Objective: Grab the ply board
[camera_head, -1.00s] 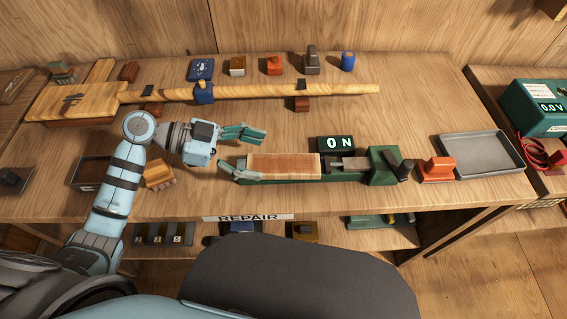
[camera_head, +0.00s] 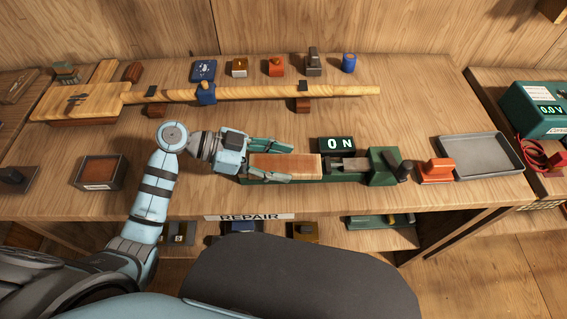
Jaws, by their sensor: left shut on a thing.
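The ply board (camera_head: 301,164), a flat block with a reddish-brown top and paler edges, lies on the green vise-like fixture (camera_head: 383,168) on the bench. My left gripper (camera_head: 282,163) reaches in from the left, with one finger along the board's far side and the other along its near side. It is shut on the board's left part. The fingers cover part of the board's long edges. My right gripper is not in view.
A green display (camera_head: 337,145) stands just behind the board. An orange block (camera_head: 436,170) and a grey tray (camera_head: 482,155) stand to the right. A long wooden rod (camera_head: 260,95) lies behind. A dark box (camera_head: 100,171) stands on the left.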

